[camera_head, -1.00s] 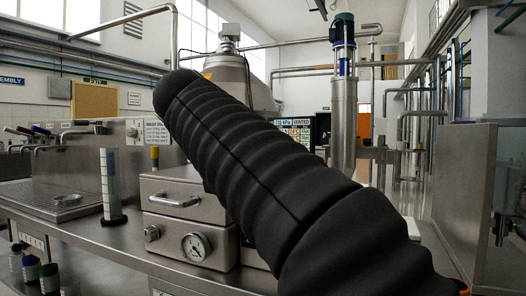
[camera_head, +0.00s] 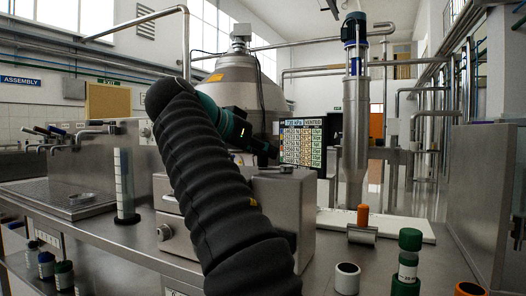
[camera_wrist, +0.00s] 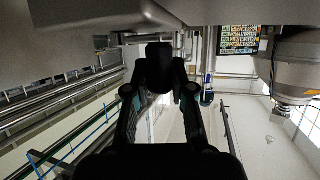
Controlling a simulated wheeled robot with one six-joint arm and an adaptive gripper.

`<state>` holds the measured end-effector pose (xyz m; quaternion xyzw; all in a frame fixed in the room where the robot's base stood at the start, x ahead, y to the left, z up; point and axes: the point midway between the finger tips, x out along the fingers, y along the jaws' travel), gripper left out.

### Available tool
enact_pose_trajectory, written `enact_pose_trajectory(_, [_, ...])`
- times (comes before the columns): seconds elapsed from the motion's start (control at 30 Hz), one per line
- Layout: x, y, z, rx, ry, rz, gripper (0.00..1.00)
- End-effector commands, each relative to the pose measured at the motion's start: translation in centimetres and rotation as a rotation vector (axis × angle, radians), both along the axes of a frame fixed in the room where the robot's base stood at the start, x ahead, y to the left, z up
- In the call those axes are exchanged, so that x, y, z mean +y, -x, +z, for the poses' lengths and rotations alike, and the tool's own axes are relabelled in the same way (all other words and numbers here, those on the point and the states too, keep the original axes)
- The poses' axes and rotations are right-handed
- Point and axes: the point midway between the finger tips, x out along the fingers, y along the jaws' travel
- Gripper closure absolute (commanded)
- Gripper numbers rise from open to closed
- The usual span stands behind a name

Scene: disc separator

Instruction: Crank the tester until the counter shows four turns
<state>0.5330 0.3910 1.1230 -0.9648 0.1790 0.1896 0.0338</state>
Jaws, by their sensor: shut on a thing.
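A steel box, probably the tester (camera_head: 290,205), stands on the bench in the head view, with my arm across its front. My gripper (camera_head: 272,150) is above its top right part, beside a small fitting on top. In the wrist view, my gripper (camera_wrist: 160,75) has its fingers together around a dark piece, perhaps the crank's handle (camera_wrist: 160,55). The wrist picture is upside down. A screen (camera_head: 302,142) behind the box reads "VENTED" above a table of small cells; its other heading is hard to read. I cannot make out a turn counter.
A green-capped vial (camera_head: 408,262) and a white ring (camera_head: 346,279) stand in front. A tall tube (camera_head: 123,185) stands left. A steel cabinet (camera_head: 480,190) bounds the right.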

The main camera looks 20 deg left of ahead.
Motion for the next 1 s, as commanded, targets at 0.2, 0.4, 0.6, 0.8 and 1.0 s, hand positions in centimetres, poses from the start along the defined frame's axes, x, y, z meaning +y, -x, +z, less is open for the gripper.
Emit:
enact_pose_trajectory(0.2, [-0.17,0.06,-0.07,0.0,-0.006,-0.018,1.0])
enact_pose_trajectory(0.4, [-0.19,0.06,-0.26,0.003,-0.005,-0.023,1.0])
enact_pose_trajectory(0.6, [-0.25,-0.05,-0.4,0.006,-0.004,-0.025,1.0])
enact_pose_trajectory(0.8, [-0.22,-0.07,-0.45,0.006,-0.003,-0.026,0.51])
enact_pose_trajectory(1.0, [-0.16,0.01,-0.36,0.005,-0.003,-0.023,0.51])
